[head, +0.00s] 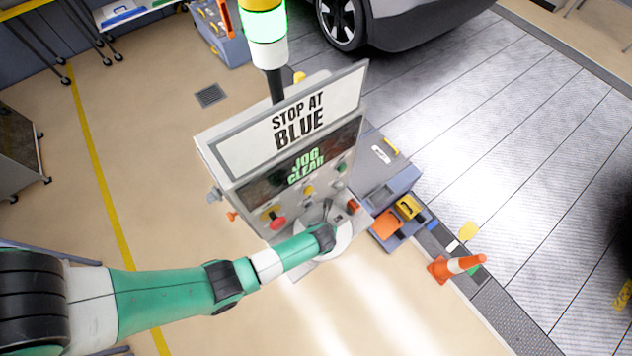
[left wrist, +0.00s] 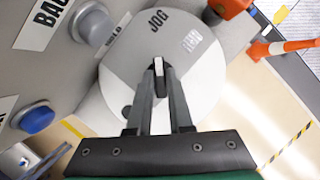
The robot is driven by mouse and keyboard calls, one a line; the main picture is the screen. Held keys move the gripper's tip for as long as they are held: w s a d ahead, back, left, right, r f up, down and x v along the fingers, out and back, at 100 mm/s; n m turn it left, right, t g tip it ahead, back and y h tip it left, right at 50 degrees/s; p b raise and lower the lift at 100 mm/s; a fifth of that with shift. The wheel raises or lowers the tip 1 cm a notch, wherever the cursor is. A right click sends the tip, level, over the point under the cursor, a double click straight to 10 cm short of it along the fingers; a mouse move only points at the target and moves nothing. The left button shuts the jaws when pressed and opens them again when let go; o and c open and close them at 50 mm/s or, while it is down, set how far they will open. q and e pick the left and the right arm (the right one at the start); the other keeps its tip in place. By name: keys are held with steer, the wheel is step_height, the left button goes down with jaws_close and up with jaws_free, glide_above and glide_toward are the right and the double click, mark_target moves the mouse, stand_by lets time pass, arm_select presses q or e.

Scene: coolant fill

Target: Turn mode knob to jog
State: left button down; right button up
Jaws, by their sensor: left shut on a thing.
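The control panel stands in the middle of the head view, and its dark display (head: 308,165) reads "JOG CLEAR" in green. The round dial plate (head: 342,246) is low on the panel, partly behind my left arm. In the left wrist view the plate (left wrist: 195,80) carries a "JOG" label (left wrist: 157,21) and a second, blurred label to its right. My left gripper (left wrist: 158,72) is shut on the mode knob (left wrist: 158,65) at the plate's middle. The knob points up, close to the "JOG" label. My right gripper is in neither view.
A sign (head: 298,123) above the display reads "STOP AT BLUE". A red button (head: 278,223) sits left of the dial. In the wrist view, a grey knob (left wrist: 95,24) and blue button (left wrist: 37,118) are at left. An orange cone (head: 455,266) stands to the right.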

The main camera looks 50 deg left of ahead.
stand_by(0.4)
arm_select(q)
steer(key=c, duration=0.8)
jaws_free()
steer(key=p+v, duration=0.3)
steer(key=v, duration=0.8)
steer(key=shift+r, duration=0.3)
